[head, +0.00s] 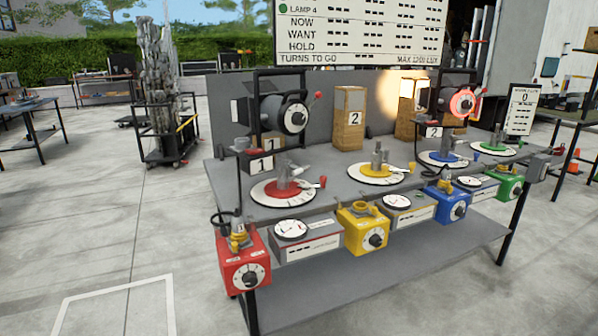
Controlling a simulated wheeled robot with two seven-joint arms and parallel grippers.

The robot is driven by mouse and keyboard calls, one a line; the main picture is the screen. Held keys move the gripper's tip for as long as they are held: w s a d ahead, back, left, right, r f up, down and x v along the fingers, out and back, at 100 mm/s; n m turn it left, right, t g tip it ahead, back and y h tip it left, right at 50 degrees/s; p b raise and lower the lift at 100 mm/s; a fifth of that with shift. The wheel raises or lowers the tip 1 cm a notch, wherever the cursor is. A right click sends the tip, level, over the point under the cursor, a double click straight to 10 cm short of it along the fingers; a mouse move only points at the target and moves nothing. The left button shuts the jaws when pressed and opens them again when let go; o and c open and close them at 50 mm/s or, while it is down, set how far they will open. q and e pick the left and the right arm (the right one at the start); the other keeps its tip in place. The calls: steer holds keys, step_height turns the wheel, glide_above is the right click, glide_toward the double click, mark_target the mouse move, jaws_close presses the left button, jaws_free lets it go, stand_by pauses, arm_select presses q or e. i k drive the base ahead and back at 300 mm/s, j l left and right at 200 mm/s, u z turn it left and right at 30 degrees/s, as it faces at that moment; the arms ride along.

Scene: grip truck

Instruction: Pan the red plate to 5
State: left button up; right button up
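The red plate (281,192) lies at the near left of the grey workbench. It is a red disc on a round white dial with marks around its edge. A grey post stands on its middle, and a small lever with a red tip (323,181) sticks out at its right. The dial's figures are too small to read, so I cannot tell which mark the plate points at. Neither of my grippers is in view.
Yellow (367,170), blue and green plates follow along the bench (225,180). A black lamp (285,112) stands behind the red plate. A red box (241,262) and a yellow box (361,231) with knobs hang on the front edge. The floor at left front is clear.

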mark_target(285, 188)
steer(key=i+l, duration=0.1)
steer(key=i, duration=0.45)
steer(key=i+l+u, duration=0.1)
steer(key=i, duration=0.5)
